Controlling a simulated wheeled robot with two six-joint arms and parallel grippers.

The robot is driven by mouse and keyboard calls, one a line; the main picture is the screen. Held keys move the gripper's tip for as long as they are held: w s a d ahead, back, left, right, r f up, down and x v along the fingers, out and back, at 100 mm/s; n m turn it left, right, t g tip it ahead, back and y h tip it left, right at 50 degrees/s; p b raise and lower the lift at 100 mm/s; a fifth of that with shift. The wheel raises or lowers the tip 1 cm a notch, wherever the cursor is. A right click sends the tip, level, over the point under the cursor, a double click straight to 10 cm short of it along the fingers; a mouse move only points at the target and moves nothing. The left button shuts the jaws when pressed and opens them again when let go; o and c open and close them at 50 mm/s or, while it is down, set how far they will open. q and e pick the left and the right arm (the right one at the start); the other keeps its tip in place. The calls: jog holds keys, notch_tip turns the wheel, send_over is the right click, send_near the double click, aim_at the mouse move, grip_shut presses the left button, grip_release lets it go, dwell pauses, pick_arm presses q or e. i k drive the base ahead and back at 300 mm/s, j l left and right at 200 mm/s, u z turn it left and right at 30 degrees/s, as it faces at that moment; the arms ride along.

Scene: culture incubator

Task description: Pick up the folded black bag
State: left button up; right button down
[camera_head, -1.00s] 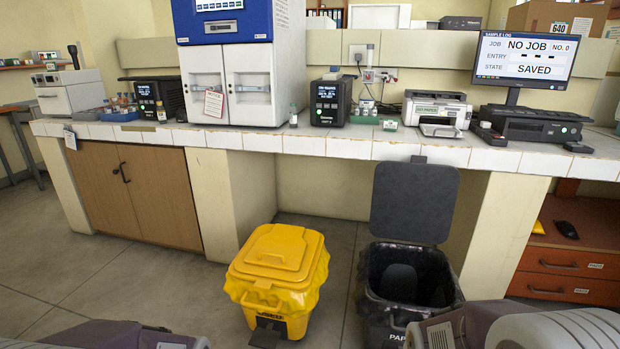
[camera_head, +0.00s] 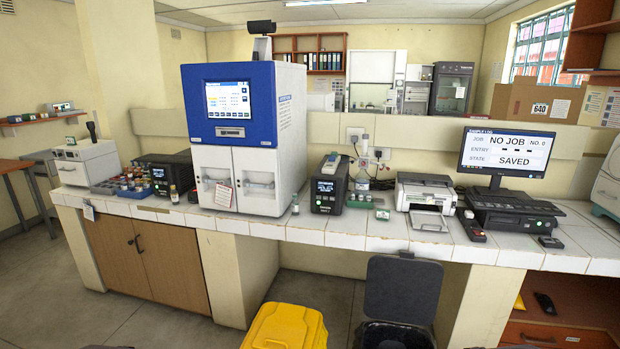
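I see nothing that is clearly a folded black bag. A small dark object (camera_head: 545,303) lies in the open orange cabinet at the lower right; it is too small to tell what it is. A black bin (camera_head: 390,337) with its lid (camera_head: 403,289) raised stands under the bench, with dark lining at its rim; its lower part is cut off. Neither of my grippers shows in the head view.
A yellow bin (camera_head: 286,328) stands left of the black bin. The white-tiled bench (camera_head: 330,233) carries a blue and white incubator (camera_head: 246,137), a printer (camera_head: 426,200), a monitor (camera_head: 506,150) and small devices. Grey floor (camera_head: 70,290) is clear at the left.

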aim_at(548, 304)
jog(key=z, duration=1.6)
